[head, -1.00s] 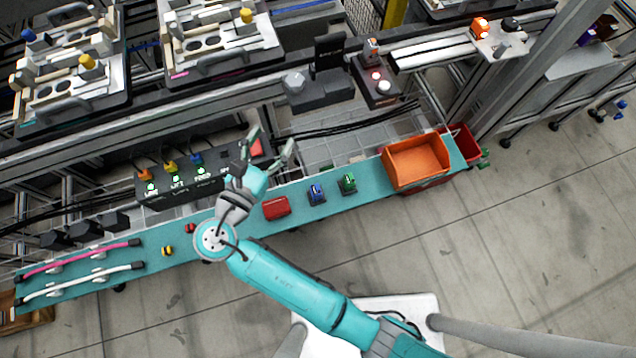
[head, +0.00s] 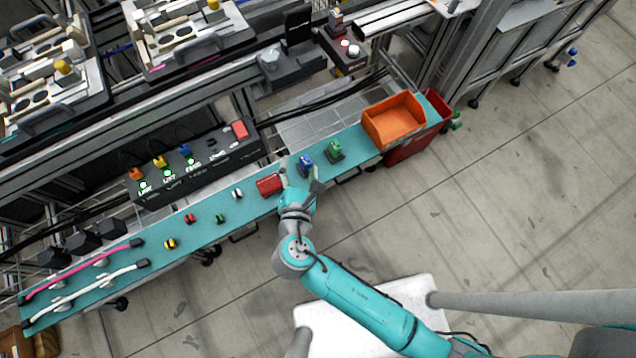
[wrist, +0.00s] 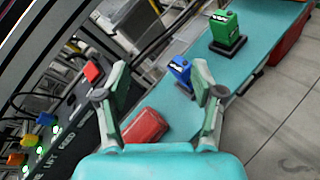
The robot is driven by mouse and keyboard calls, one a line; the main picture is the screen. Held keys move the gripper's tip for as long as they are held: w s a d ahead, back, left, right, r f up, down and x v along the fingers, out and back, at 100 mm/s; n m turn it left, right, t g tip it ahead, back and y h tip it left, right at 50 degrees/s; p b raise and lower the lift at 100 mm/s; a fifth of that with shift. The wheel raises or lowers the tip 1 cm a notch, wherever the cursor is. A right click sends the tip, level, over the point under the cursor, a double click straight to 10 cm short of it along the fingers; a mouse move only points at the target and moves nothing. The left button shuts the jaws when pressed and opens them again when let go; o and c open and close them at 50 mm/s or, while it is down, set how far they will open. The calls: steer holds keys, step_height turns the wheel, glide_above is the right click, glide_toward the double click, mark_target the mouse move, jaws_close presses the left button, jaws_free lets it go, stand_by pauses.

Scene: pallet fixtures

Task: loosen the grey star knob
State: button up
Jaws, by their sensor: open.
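A light grey knob (head: 269,57) sits on a dark fixture (head: 293,72) at the upper middle of the head view. It is small there, and its star shape cannot be made out. I do not see it in the wrist view. My gripper (head: 301,176) is open over the teal shelf, well below and apart from the knob. In the wrist view my gripper (wrist: 161,73) has its two fingers spread with nothing held between them.
The teal shelf (head: 211,232) holds a red block (head: 269,184), a blue block (head: 305,165), a green block (head: 335,151) and an orange bin (head: 394,121). A black connector box (head: 215,160) stands behind the shelf. Black cables (head: 335,100) run below the fixture. Open floor lies in front.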

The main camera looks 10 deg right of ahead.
steer(key=s+d+f+m+g+y, duration=0.1)
steer(key=s+d+f+m, duration=0.1)
steer(key=s+d+f, duration=0.1)
steer(key=shift+s+d+f+y, duration=0.3)
steer(key=shift+s+d+y, duration=0.15)
steer(key=shift+d, duration=0.1)
